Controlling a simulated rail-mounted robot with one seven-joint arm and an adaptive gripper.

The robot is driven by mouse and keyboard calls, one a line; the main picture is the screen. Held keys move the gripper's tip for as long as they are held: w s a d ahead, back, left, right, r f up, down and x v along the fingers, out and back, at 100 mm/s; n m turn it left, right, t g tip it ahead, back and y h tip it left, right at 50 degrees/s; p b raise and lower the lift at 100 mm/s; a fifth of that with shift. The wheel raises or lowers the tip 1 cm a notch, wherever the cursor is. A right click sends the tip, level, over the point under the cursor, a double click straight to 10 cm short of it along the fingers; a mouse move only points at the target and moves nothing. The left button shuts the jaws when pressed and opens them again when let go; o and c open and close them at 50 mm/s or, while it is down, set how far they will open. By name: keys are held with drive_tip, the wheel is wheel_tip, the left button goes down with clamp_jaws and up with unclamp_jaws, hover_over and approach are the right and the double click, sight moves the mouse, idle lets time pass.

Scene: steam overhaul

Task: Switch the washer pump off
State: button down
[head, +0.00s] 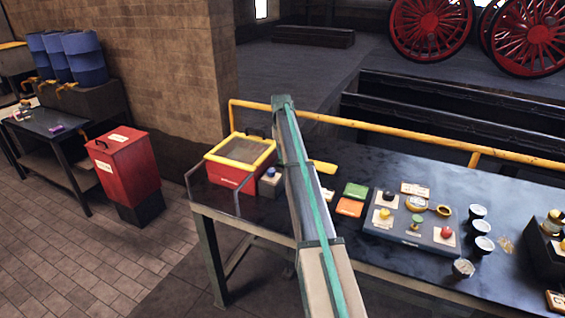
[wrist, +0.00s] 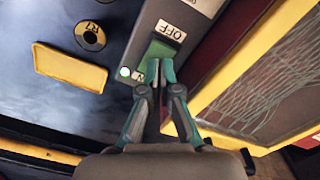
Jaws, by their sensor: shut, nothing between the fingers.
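In the wrist view a grey switch box carries a green rocker switch (wrist: 161,50) with an OFF label (wrist: 172,32) at its upper end. A second label at its lower end is mostly covered by my fingers; an "N" shows. A small pale green lamp (wrist: 125,72) glows beside the switch. My gripper (wrist: 155,68) is shut and empty, its fingertips at the lower part of the rocker; I cannot tell whether they press it. The red washer (head: 238,172) with yellow-framed lid stands on the bench's left end; its lid frame (wrist: 222,78) is right of my fingers.
A yellow plate (wrist: 68,67) lies left of the switch box in the wrist view. A yellow rail (head: 400,130) runs behind. A red bin (head: 124,165) stands left.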

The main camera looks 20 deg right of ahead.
sight(281, 162)
drive_tip(key=shift+f+b, duration=0.4)
drive_tip(key=shift+f, duration=1.2)
idle(0.7)
drive_tip(key=shift+s+r, duration=0.1)
drive_tip(key=shift+r+p, duration=1.65)
drive_tip(key=shift+r, duration=1.8)
